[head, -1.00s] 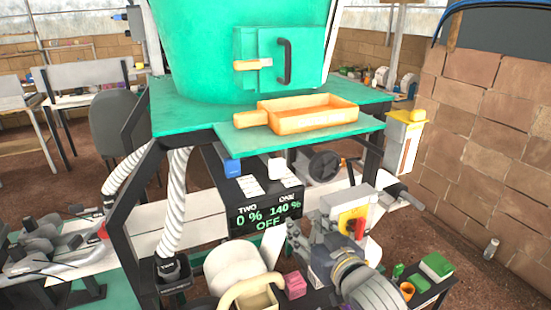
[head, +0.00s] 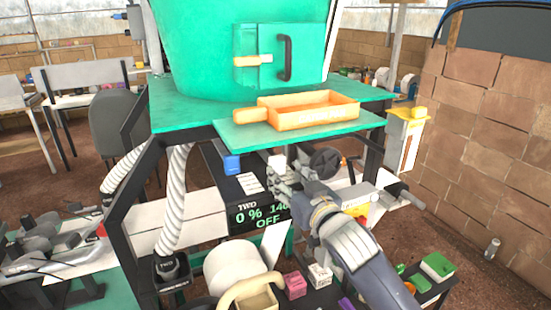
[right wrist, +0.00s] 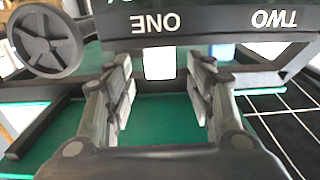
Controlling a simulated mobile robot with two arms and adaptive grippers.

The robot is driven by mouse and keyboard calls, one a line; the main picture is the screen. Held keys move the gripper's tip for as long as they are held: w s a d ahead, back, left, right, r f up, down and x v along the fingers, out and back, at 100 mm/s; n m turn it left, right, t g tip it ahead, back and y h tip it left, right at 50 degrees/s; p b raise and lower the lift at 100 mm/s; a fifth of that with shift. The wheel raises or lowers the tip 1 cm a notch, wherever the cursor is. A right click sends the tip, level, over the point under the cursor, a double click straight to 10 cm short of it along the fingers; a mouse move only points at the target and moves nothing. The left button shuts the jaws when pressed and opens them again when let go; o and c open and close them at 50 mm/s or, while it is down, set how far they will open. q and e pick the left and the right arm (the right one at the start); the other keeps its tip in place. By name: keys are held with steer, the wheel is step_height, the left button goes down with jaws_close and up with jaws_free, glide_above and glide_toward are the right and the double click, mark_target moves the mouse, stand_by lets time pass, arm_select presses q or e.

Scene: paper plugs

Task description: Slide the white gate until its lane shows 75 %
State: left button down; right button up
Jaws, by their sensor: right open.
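The white gate (head: 277,161) is a small white block under the green shelf, on the right side of the dark unit. In the right wrist view the white gate (right wrist: 160,63) shows between and just beyond my right fingertips, under the label ONE. My right gripper (head: 284,180) is open and close to the gate; its open fingers (right wrist: 158,82) hold nothing. I cannot tell whether they touch it. The display (head: 258,215) shows TWO at 0 % and OFF; lane ONE's number is partly hidden by my gripper. My left gripper is not in view.
A blue gate (head: 232,165) sits left of the white one. An orange tray (head: 310,112) rests on the green shelf (head: 235,137) above. A dark handwheel (head: 325,161) is just right of my gripper. Small boxes (head: 319,275) stand below.

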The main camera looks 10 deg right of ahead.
mark_target(279, 166)
steer(key=shift+w, duration=0.1)
stand_by(0.3)
steer(key=shift+x, duration=2)
steer(key=c, duration=0.9)
